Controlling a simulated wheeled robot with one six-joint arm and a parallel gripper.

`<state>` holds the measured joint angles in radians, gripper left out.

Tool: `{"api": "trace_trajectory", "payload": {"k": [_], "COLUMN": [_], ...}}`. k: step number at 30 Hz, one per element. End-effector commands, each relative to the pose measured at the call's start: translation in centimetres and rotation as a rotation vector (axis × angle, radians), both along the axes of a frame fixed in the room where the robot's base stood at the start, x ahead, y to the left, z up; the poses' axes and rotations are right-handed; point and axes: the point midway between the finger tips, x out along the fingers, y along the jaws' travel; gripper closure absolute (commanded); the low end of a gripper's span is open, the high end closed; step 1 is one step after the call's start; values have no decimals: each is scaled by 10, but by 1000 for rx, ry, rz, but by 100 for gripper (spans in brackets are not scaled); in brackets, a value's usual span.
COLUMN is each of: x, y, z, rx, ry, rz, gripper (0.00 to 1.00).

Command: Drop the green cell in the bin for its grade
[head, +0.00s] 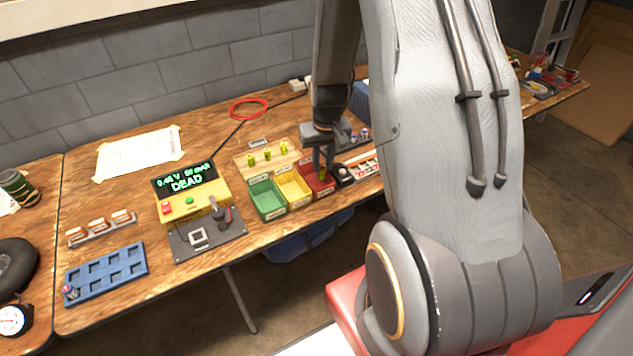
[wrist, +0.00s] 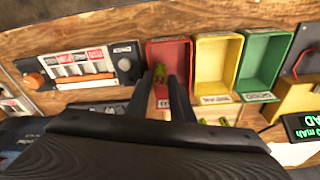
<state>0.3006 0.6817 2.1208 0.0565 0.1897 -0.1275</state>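The yellow bin (head: 294,192) and green bin (head: 267,202) stand beside the red one. The yellow tester (head: 193,200) reads DEAD in green letters.
A wooden rack (head: 262,166) with several yellow-green cells stands behind the bins. A blue tray (head: 105,275) lies at the front left. A red cable coil (head: 249,108) lies farther back.

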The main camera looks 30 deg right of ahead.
Motion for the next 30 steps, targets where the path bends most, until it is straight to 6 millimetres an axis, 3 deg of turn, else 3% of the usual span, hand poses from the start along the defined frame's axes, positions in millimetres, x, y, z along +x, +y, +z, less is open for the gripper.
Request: {"api": "trace_trajectory", "payload": {"k": [3, 14, 30], "x": [0, 0, -9], "y": [0, 0, 2], "z": [0, 4, 67], "rx": [0, 0, -1], "ry": [0, -1, -2], "rz": [0, 0, 1], "gripper": [61, 61, 61]}}
